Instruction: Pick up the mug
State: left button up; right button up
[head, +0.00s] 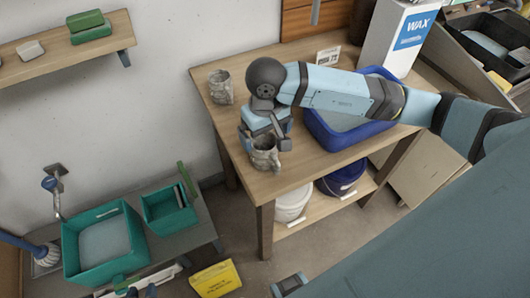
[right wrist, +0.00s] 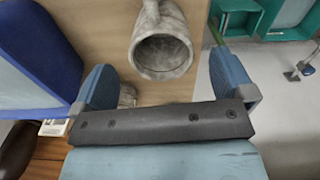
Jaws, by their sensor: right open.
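A grey, stone-patterned mug (head: 265,157) stands upright near the front left edge of the wooden table. My right gripper (head: 265,137) reaches over it from above, its arm coming in from the right. In the right wrist view the mug (right wrist: 161,48) shows its open mouth between and beyond the two spread fingers of the right gripper (right wrist: 164,66); I see no grip on it. A similar second mug (head: 221,88) stands farther back; a bit of it shows behind a finger (right wrist: 127,95). My left gripper (head: 142,291) seems just visible at the bottom edge, mostly cut off.
A blue tub (head: 336,137) stands on the table (head: 222,113) under my right arm. A small sign (head: 327,57) and a white WAX box (head: 394,38) are behind. Teal bins (head: 68,248) are at lower left, with a yellow item (head: 216,280) on the floor.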

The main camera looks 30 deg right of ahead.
aim_at(265, 144)
jog(key=shift+w+f+p, duration=0.1)
jog(key=shift+f+p, duration=0.4)
jog(key=shift+f, duration=1.9)
jog(key=c, duration=1)
jog(key=shift+c, duration=0.5)
jog(key=shift+r, duration=0.15)
